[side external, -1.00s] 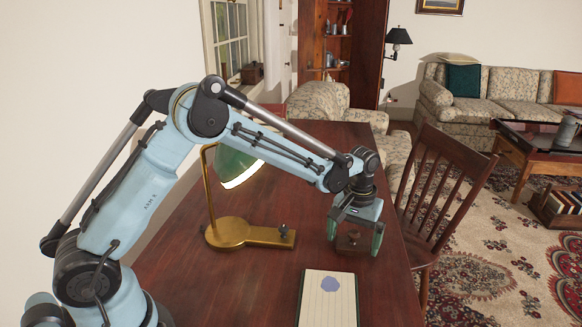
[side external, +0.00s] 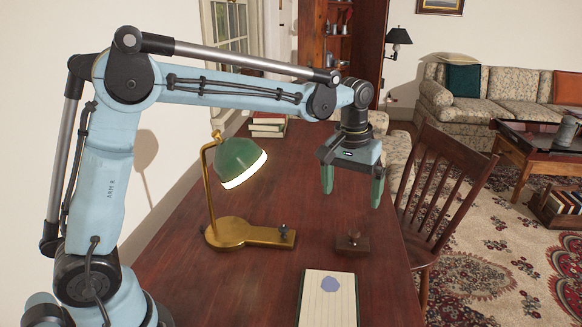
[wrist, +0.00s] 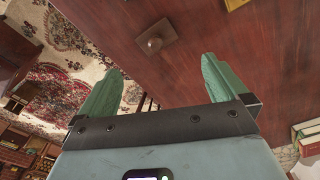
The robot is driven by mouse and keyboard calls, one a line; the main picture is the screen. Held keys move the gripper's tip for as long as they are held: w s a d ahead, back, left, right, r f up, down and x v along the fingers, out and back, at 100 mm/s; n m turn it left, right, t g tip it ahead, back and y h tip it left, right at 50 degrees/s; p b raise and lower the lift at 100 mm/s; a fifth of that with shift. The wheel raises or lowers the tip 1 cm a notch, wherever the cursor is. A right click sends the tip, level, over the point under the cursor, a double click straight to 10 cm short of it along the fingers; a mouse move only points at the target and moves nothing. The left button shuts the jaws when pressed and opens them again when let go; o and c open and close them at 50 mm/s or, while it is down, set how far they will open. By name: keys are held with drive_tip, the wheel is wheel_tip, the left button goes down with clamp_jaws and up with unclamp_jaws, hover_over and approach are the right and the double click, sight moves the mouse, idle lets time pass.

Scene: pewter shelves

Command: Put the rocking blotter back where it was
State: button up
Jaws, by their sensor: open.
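The rocking blotter (side external: 352,245), a small dark wooden block with a knob on top, rests on the desk between the lamp base and the chair. It also shows in the wrist view (wrist: 156,37), beyond the fingertips. My gripper (side external: 351,190) is open and empty, above the blotter and clear of it. Its two green fingers also show in the wrist view (wrist: 163,72), with a wide gap between them.
A brass desk lamp with a green shade (side external: 240,160) stands left of the blotter. A writing pad (side external: 328,299) with a blue blot lies in front. Books (side external: 268,124) are stacked at the desk's far end. A wooden chair (side external: 447,185) stands at the right edge.

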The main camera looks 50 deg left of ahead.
drive_tip(key=s+a+m+t, duration=0.1)
drive_tip(key=s+m+t, duration=0.1)
drive_tip(key=s, duration=0.6)
drive_tip(key=s+a+m+t, duration=0.2)
drive_tip(key=s+t, duration=0.2)
drive_tip(key=s, duration=0.5)
drive_tip(key=shift+a+f, duration=0.3)
drive_tip(key=shift+f, duration=0.05)
